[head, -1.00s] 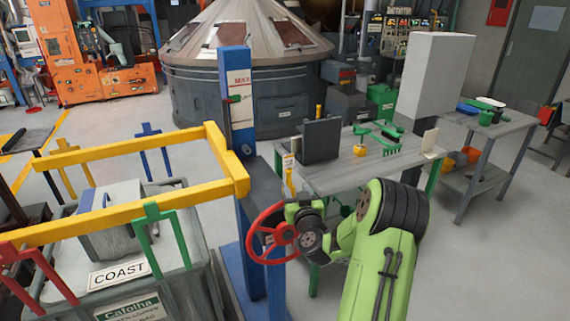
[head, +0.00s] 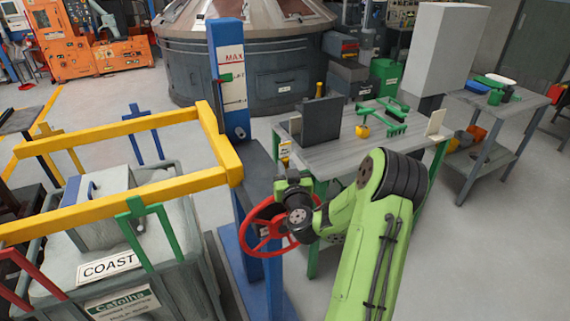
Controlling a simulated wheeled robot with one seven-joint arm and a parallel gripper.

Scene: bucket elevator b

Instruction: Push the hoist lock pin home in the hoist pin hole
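I cannot clearly make out the lock pin. My gripper (head: 283,182) is beside the post, above the red handwheel (head: 263,243). Its fingers are small and partly hidden by my dark wrist, so whether it is open or holds anything does not show. A small yellow-and-white tagged piece (head: 285,150) shows just above it in the picture.
A yellow frame (head: 130,195) extends left from the post above a grey bin (head: 160,255). A grey table (head: 375,150) with a dark panel (head: 321,121) and green tools (head: 390,122) stands behind my arm. Open floor lies at the right.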

